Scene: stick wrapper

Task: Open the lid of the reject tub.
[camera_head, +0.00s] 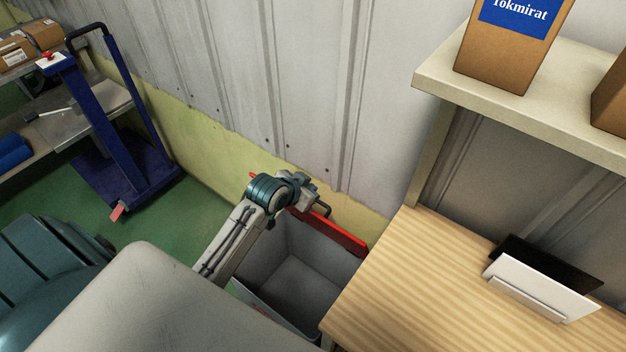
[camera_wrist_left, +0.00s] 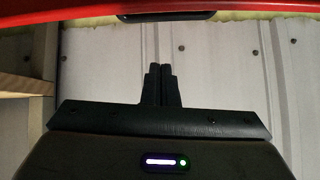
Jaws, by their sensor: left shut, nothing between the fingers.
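The reject tub (camera_head: 290,322) is a grey bin on the floor beside the wooden table, and its empty-looking inside shows from above. Its red lid (camera_head: 340,236) stands raised along the tub's wall side, seen nearly edge-on. My left gripper (camera_head: 308,187) is at the raised lid, above the tub's back edge; its fingers are small and partly hidden here. In the left wrist view the gripper (camera_wrist_left: 160,75) is shut and empty, with the red lid (camera_wrist_left: 70,12) and a dark handle-like bar (camera_wrist_left: 165,16) across the top. I cannot tell whether it touches the lid. My right gripper is not in view.
The wooden table (camera_head: 440,275) with a white panel (camera_head: 540,290) stands right of the tub, under a shelf (camera_head: 540,105) with cardboard boxes. A corrugated wall (camera_head: 290,80) is close behind. A blue trolley (camera_head: 115,130) stands at left, with green floor free between.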

